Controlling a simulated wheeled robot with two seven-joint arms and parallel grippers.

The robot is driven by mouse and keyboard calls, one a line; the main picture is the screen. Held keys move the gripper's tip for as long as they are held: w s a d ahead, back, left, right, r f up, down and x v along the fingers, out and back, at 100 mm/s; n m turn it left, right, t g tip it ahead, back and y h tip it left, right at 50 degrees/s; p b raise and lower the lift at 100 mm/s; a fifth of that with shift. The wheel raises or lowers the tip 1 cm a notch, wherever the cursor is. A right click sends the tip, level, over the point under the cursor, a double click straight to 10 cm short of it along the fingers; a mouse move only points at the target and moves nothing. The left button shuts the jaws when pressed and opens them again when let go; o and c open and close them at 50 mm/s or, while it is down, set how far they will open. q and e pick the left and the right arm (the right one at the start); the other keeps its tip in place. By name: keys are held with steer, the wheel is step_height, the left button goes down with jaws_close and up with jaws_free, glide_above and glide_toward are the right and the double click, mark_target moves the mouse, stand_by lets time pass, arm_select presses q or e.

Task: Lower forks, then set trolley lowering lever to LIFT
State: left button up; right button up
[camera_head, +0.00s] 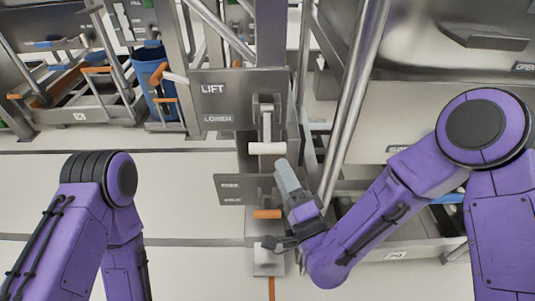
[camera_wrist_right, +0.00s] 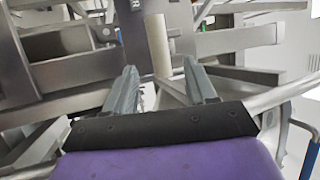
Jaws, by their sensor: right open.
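The trolley lowering lever (camera_head: 267,148) has a cream cylindrical handle. It hangs down on a grey plate (camera_head: 236,92) marked LIFT above and LOWER below, with its handle lower than the LOWER label. My right gripper (camera_head: 287,176) is just below and to the right of this handle, apart from it. In the right wrist view my right gripper (camera_wrist_right: 163,84) is open and empty, and a cream handle (camera_wrist_right: 158,45) stands beyond and between the fingertips. The forks cannot be clearly made out. My left arm shows at left, but its gripper is out of view.
A second lever with an orange handle (camera_head: 267,214) sits below, beside my right wrist, near a smaller labelled plate (camera_head: 232,188). Slanted metal tubes (camera_head: 352,105) stand close to the right of the lever. A blue bin (camera_head: 152,75) is at the back left. The left floor is clear.

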mark_target(270, 148)
arm_select(q)
steer(key=shift+r+p, duration=0.6)
steer(key=shift+r, duration=0.3)
arm_select(e)
steer(key=x, duration=0.9)
steer(key=shift+w, duration=0.15)
